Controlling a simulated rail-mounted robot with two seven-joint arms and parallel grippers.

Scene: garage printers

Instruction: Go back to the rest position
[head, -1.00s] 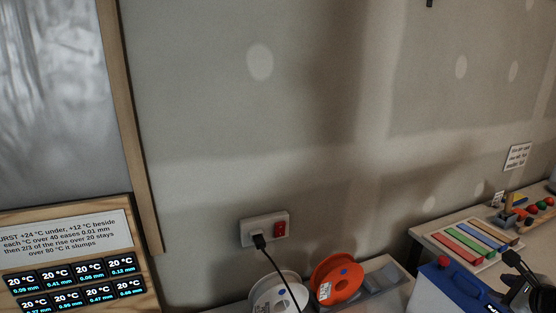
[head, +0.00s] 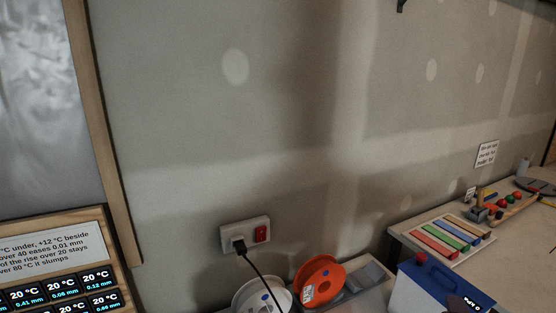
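Neither of my grippers is clearly in view. The head view looks mostly at a grey patched wall (head: 300,120). A dark rounded shape at the bottom right edge is cut off, and I cannot tell what it is.
A white outlet with a red switch (head: 245,234) has a black cord plugged in. Below it are a white spool (head: 250,298) and an orange spool (head: 319,280). At right are a blue and white box (head: 437,285) and coloured bars (head: 448,236). A display board (head: 55,270) stands at left.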

